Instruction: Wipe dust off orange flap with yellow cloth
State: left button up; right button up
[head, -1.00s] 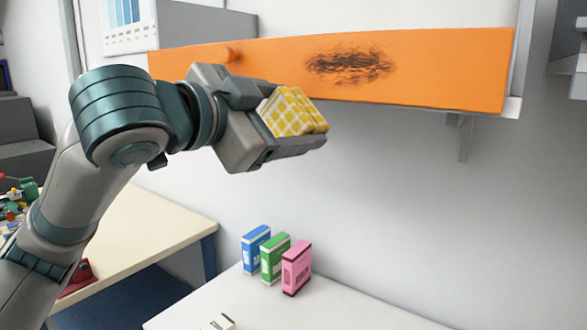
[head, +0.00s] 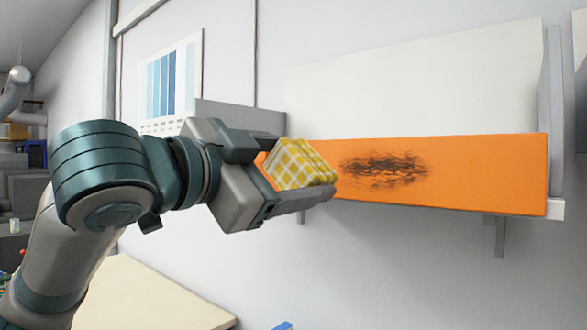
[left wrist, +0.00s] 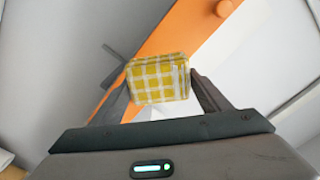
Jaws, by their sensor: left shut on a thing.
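My left gripper (head: 288,190) is shut on a folded yellow-and-white checked cloth (head: 298,163). The cloth also shows between the fingers in the left wrist view (left wrist: 158,80). The orange flap (head: 490,175) is a long panel on the wall unit, to the right of and behind the gripper in the head view. A dark, streaky dust patch (head: 384,168) lies on the flap's face, just right of the cloth. The cloth appears left of the patch and does not cover it; I cannot tell whether it touches the flap. The gripper hides the flap's left part. My right gripper is not in view.
A white panel (head: 415,85) rises above the flap, with a grey upright (head: 555,110) at its right end. A bracket (head: 499,238) hangs below. A pale table (head: 150,295) is at lower left. The wall below the flap is clear.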

pick_arm(q)
jog(key=shift+p+x, duration=0.4)
jog(key=shift+x, duration=2.55)
jog(key=shift+x, duration=1)
jog(key=shift+s+d, duration=0.1)
jog(key=shift+s, duration=0.05)
jog(key=shift+s+d, duration=1.15)
jog(key=shift+d, duration=0.3)
jog(key=shift+s+d+b, duration=0.35)
jog(key=shift+s+d, duration=0.15)
jog(key=shift+d, duration=0.3)
jog(key=shift+s+d+b, duration=0.3)
jog(key=shift+s+d, duration=0.25)
jog(key=shift+d, duration=0.25)
